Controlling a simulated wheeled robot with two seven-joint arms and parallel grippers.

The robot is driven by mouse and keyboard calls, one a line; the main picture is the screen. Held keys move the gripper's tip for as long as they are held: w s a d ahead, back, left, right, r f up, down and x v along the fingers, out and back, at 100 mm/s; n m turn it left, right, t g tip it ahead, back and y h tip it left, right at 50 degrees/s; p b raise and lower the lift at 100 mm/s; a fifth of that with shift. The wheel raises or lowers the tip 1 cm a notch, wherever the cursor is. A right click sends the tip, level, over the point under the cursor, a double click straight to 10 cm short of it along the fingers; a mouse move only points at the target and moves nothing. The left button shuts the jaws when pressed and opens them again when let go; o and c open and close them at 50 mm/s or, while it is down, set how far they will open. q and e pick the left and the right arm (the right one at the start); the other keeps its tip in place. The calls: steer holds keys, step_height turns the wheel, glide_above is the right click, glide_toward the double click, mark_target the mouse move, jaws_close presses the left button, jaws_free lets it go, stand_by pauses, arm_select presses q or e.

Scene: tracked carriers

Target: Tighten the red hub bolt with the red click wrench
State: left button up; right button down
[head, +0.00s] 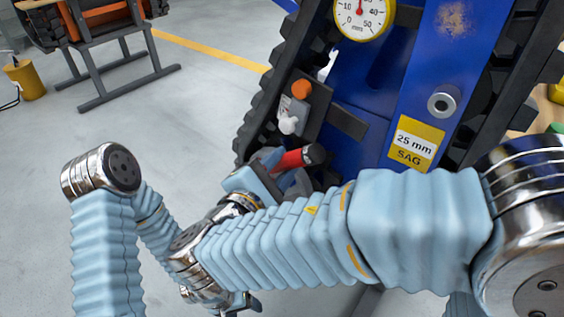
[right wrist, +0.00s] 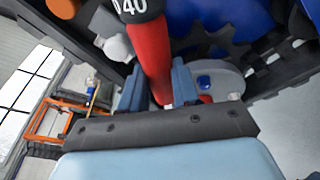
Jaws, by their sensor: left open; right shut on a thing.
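The red click wrench (head: 292,160) has a red handle and a black end, marked 40 in the right wrist view (right wrist: 150,58). My right gripper (head: 268,172) is shut on its handle beside the blue carrier; the fingers (right wrist: 157,88) lie on both sides of it. The wrench's lower end is hidden by my gripper. A small red part (right wrist: 206,99) shows beside a blue bolt (right wrist: 203,81) on a grey hub (right wrist: 225,82); I cannot tell whether it is the red hub bolt. My left gripper (head: 238,302) is low, mostly hidden behind my right arm.
An orange knob (head: 302,89) and a white knob (head: 288,124) stick out just above the wrench. The blue carrier frame (head: 440,50) bears a dial gauge (head: 362,17) and a yellow 25 mm SAG sign (head: 416,142). A black track (head: 262,112) edges it.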

steer(key=shift+w+a+r+n+g+p, duration=0.2)
steer(key=shift+w+a+r+n+p, duration=0.35)
steer(key=shift+p, duration=1)
steer(key=shift+w+a+r+n+g+p, duration=0.2)
steer(key=shift+a+r+n+p, duration=0.4)
steer(key=shift+p, duration=0.9)
steer(key=shift+w+a+r+n+p, duration=0.15)
steer(key=shift+w+r+n+p, duration=0.2)
steer(key=shift+p, duration=0.4)
steer(key=shift+w+a+r+n+g+h, duration=0.3)
steer(key=shift+w+a+r+n, duration=0.1)
steer(key=shift+w+a+n, duration=0.3)
steer(key=shift+s+f, duration=0.1)
steer(key=shift+s, duration=0.1)
steer(key=shift+s+d+f+m+b, duration=0.4)
steer(key=shift+m+b, duration=0.2)
steer(key=shift+b, duration=0.5)
steer(key=shift+d+r, duration=0.1)
steer(key=shift+r, duration=0.05)
